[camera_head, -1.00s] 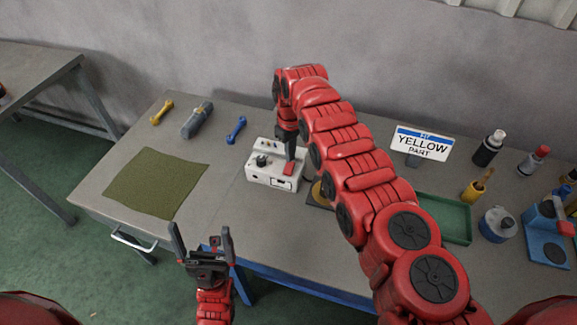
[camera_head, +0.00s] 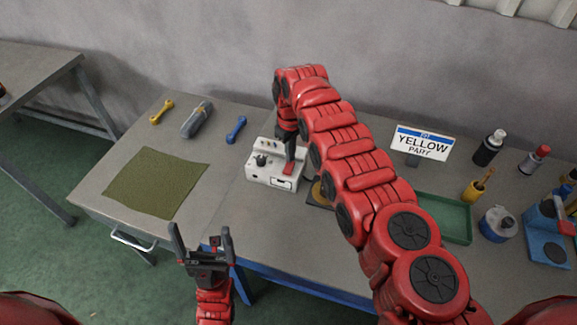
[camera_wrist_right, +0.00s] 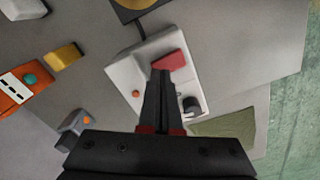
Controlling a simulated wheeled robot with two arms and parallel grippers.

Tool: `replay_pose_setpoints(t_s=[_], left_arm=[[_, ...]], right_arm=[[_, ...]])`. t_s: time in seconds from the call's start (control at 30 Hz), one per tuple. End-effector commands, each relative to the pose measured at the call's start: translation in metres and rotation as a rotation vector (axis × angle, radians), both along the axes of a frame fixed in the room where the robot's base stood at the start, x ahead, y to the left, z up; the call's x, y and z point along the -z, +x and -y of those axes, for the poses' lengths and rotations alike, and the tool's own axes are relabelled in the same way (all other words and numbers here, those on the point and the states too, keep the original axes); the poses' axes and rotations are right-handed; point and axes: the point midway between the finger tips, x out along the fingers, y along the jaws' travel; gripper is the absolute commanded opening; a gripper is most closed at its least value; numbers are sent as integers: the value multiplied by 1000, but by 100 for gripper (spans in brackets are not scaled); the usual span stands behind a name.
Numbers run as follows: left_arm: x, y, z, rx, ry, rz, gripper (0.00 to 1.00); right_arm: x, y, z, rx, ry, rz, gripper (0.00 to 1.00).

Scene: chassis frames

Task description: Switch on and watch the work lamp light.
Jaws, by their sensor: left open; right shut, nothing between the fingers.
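A white control box (camera_head: 262,176) stands on the grey bench, with a red switch (camera_head: 287,169) and a black knob on top. My right gripper (camera_head: 289,161) is shut and empty, its tips at the red switch. In the right wrist view the fingertips (camera_wrist_right: 161,74) overlap the edge of the red switch (camera_wrist_right: 170,60); contact is hard to tell. A dark cable runs from the box (camera_wrist_right: 128,72) to a black base with a dull amber disc (camera_wrist_right: 130,4), possibly the lamp. My arm partly hides it in the head view. My left gripper (camera_head: 203,247) is open and empty before the bench.
An olive mat (camera_head: 157,186), yellow wrench (camera_head: 161,112), grey tool (camera_head: 197,120) and blue wrench (camera_head: 236,130) lie on the left. A green tray (camera_head: 445,217), a yellow-part sign (camera_head: 421,144) and bottles stand right. The wrist view shows an orange object (camera_wrist_right: 14,91) and a yellow block (camera_wrist_right: 62,57).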

Motion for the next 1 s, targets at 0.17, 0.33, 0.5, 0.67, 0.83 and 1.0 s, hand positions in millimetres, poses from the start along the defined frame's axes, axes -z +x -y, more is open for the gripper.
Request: replay_pose_setpoints(t_s=[0.17, 0.33, 0.5, 0.67, 0.83, 1.0], left_arm=[[4, 0, 0, 0, 0, 0, 100], [6, 0, 0, 0, 0, 0, 100], [8, 0, 0, 0, 0, 0, 100], [11, 0, 0, 0, 0, 0, 100], [13, 0, 0, 0, 0, 0, 100], [15, 0, 0, 0, 0, 0, 100]], right_arm=[[4, 0, 0, 0, 0, 0, 0], [6, 0, 0, 0, 0, 0, 0], [9, 0, 0, 0, 0, 0, 0], [11, 0, 0, 0, 0, 0, 0], [14, 0, 0, 0, 0, 0, 0], [17, 0, 0, 0, -1, -1, 0]])
